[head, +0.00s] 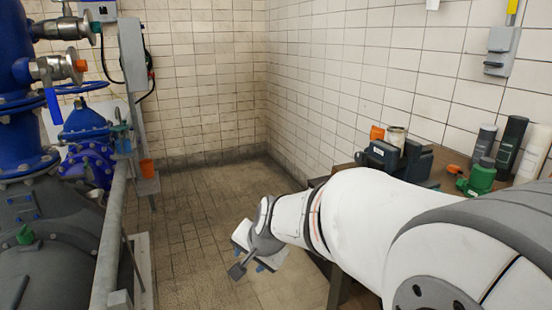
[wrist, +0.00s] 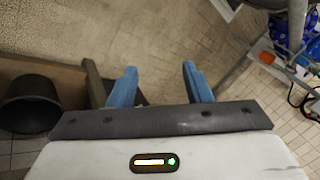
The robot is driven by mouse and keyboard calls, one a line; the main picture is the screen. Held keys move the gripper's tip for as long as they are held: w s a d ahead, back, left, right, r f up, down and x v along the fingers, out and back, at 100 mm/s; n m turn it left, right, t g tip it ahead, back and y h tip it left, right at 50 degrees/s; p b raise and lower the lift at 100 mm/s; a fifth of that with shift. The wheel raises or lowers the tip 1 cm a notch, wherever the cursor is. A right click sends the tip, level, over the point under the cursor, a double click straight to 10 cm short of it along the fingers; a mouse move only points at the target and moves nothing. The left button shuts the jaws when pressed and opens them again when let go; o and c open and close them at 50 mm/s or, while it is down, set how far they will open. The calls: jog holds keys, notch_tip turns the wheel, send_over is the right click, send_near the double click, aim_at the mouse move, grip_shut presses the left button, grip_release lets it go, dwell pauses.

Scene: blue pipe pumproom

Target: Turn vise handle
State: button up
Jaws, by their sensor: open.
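The vise (head: 416,163) appears to be the dark grey-green block on the bench at the right of the head view, partly hidden behind my arm. I cannot make out its handle. My gripper (head: 262,268) hangs low over the tiled floor, left of the bench and well apart from the vise. In the wrist view my gripper (wrist: 156,76) shows two blue fingers spread apart with only floor between them. The vise is not in the wrist view.
The bench (head: 346,172) stands against the right wall, holding a green tool (head: 482,177) and several bottles. Blue pipes and a valve (head: 85,125) with a grey rail (head: 110,240) fill the left. A black bucket (wrist: 28,103) shows in the wrist view. The middle floor is clear.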

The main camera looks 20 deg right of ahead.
jog(key=w+d+r+m+t+h+p, duration=0.2)
jog(key=w+d+r+m+h+p, duration=0.3)
jog(key=w+d+m, duration=0.4)
jog(key=w+d+r+m+t+h+p, duration=0.2)
jog(key=w+d+r+m+p, duration=0.35)
jog(key=w+m, duration=0.55)
jog(key=s+d+f+m+g+h+p, duration=0.1)
jog(key=s+d+m+g+h+p, duration=0.1)
jog(key=d+m, duration=0.5)
jog(key=s+d+m+g+h+p, duration=0.3)
jog(key=d+m+g, duration=0.2)
jog(key=d+m, duration=0.2)
jog(key=s+d+f+m+g+h+p, duration=0.1)
jog(key=s+d+m+g+h+p, duration=0.1)
jog(key=d+m, duration=0.6)
jog(key=shift+s+d+f+g+h+p, duration=0.25)
jog(key=shift+d+g+h, duration=0.1)
jog(key=shift+d, duration=0.1)
jog(key=shift+s+d+f+g+h+p, duration=0.1)
jog(key=shift+s+d+g+h+p, duration=0.1)
jog(key=shift+d+g+h, duration=0.2)
jog(key=shift+c, duration=0.6)
grip_shut()
